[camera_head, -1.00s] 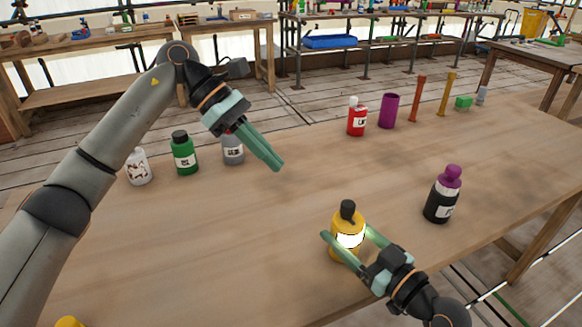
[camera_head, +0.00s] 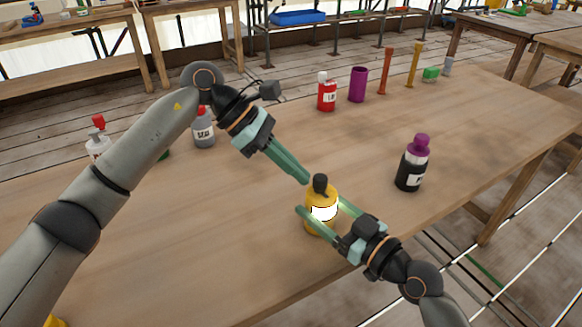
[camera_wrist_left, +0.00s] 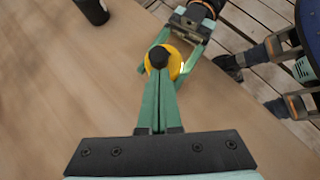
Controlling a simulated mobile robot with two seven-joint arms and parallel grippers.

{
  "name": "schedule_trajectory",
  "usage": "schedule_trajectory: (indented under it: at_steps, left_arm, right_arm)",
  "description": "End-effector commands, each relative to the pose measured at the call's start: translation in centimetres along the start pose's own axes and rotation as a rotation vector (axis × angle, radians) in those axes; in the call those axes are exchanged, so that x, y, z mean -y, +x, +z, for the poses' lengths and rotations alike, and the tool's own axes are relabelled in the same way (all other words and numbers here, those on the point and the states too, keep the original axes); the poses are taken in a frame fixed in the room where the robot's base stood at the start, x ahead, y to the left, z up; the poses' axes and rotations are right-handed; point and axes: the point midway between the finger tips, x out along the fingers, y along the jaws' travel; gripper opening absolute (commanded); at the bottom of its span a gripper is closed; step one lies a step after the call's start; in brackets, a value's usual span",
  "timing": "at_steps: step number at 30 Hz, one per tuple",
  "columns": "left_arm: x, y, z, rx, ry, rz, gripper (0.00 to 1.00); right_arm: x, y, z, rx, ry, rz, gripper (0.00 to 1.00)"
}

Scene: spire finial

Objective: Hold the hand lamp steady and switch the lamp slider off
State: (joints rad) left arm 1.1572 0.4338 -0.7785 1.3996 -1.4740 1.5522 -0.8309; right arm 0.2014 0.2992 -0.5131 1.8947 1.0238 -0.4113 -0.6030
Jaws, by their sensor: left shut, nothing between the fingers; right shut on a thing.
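The hand lamp (camera_head: 318,222) is a yellow cylinder with a bright glowing band and a black top knob (camera_head: 320,183). It stands upright near the table's front edge. My right gripper (camera_head: 322,216) is shut on its body, one finger on each side. My left gripper (camera_head: 305,180) is shut and empty, its fingertips just beside the black knob. Whether they touch it I cannot tell. In the left wrist view the lamp (camera_wrist_left: 174,62) lies right at the tips of the left fingers (camera_wrist_left: 159,80). The lamp slider cannot be made out.
A black bottle with a purple cap (camera_head: 411,165) stands to the right of the lamp. A red bottle (camera_head: 327,93), a purple cup (camera_head: 358,85) and orange and yellow posts stand at the back. A grey bottle (camera_head: 203,130) stands behind my left arm. The table's middle is bare.

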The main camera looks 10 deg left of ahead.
Motion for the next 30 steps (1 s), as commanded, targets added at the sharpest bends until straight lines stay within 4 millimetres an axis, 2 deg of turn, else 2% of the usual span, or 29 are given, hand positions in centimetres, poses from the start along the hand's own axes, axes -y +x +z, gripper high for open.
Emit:
schedule_trajectory:
  at_steps: [5,13,22,26,30]
  left_arm:
    - [0.1,0.1,0.1,0.000,0.001,0.000,0.00]
    - [1.7,1.1,1.2,0.000,0.001,0.000,0.00]
    - [1.7,1.2,1.2,0.001,0.000,-0.001,0.00]
    - [1.7,0.6,0.6,0.001,-0.002,0.000,0.00]
    - [1.6,-1.1,-1.1,-0.001,-0.005,0.003,0.00]
  right_arm:
    - [0.0,0.0,0.0,0.000,0.000,0.000,0.08]
    - [0.0,0.0,0.0,0.000,0.000,0.000,0.08]
    - [0.0,0.0,0.0,0.000,0.000,-0.001,0.08]
    - [0.0,0.0,0.0,0.001,0.000,-0.001,0.08]
    - [0.0,0.0,0.0,0.001,0.000,-0.001,0.08]
